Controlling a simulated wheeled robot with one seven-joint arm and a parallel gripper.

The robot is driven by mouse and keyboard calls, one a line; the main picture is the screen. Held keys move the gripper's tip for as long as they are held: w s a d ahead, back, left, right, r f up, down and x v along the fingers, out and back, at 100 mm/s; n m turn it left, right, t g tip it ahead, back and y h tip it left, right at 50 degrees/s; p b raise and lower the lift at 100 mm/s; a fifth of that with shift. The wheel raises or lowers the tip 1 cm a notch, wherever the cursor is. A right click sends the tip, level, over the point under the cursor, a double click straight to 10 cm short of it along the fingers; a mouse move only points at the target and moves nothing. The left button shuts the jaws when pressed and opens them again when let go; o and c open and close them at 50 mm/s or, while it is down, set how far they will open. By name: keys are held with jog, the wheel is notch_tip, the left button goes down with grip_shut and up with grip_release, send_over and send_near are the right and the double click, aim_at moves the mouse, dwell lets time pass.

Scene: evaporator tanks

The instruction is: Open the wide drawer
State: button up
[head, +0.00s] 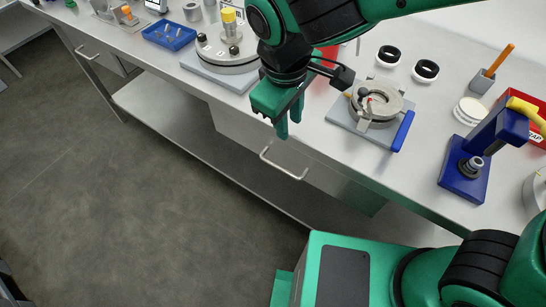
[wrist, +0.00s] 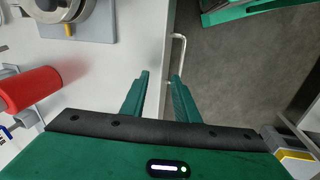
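The wide drawer (head: 330,183) is a grey front under the counter and looks shut. Its pale bar handle (head: 283,166) runs across the front. The handle also shows in the wrist view (wrist: 182,50), just past and slightly right of the fingertips. My gripper (head: 276,122) is green, points down and is above and beside the handle at the counter's front edge, not around it. In the wrist view my gripper (wrist: 162,76) has its two fingers apart with nothing between them. The handle's near end is partly hidden by a finger.
The counter (head: 300,125) carries a device on a grey plate (head: 370,115), a round apparatus (head: 225,55), a blue tray (head: 168,34) and a blue stand (head: 465,178). A smaller drawer (head: 88,50) is at left. A shelf (head: 190,135) lies below. The floor (head: 110,210) is clear.

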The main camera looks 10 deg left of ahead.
jog(key=n, duration=0.1)
send_near(278, 165)
jog(key=f, duration=0.2)
jog(key=w+f, duration=0.1)
jog(key=f, duration=0.4)
jog(key=shift+w+d+f, duration=0.1)
jog(key=shift+w+f, duration=0.05)
jog(key=shift+w, duration=0.1)
